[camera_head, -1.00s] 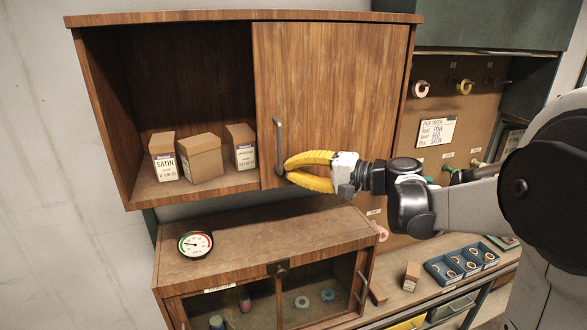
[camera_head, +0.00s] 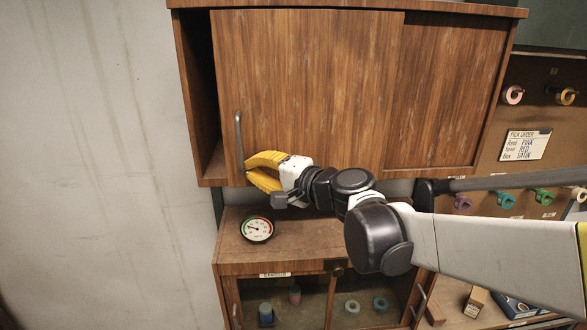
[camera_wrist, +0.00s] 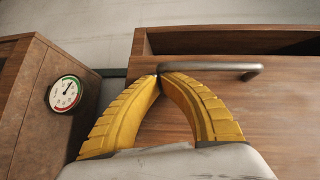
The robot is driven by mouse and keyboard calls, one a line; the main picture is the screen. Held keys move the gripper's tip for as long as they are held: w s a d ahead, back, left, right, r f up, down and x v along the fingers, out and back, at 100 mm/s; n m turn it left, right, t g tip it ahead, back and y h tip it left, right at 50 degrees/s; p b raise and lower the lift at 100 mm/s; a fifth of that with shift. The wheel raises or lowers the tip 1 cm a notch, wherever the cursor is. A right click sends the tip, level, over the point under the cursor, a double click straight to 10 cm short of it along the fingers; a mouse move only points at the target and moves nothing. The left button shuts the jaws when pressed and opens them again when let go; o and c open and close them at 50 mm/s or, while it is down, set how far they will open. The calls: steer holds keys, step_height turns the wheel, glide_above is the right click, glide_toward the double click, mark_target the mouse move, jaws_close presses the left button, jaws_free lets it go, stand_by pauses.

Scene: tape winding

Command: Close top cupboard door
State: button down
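The top cupboard's sliding wooden door (camera_head: 300,85) stands over most of the left opening, with a narrow dark gap at its left side. Its upright metal handle (camera_head: 239,138) is near the door's left edge. My gripper (camera_head: 247,166), with yellow fingers, is at the handle's lower end, on its right side. In the wrist view my gripper's tips (camera_wrist: 159,75) meet right against one end of the handle (camera_wrist: 215,67). They appear to press on it rather than wrap around it. The boxes inside are hidden behind the door.
A lower cabinet (camera_head: 290,238) with a round gauge (camera_head: 257,229) on top stands below. A second wooden panel (camera_head: 440,95) covers the right side of the top cupboard. A pegboard with tape rolls (camera_head: 513,95) is at the right. The wall (camera_head: 90,150) at left is clear.

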steer(key=a, duration=0.6)
steer(key=shift+a+b, duration=0.3)
steer(key=shift+a, duration=0.1)
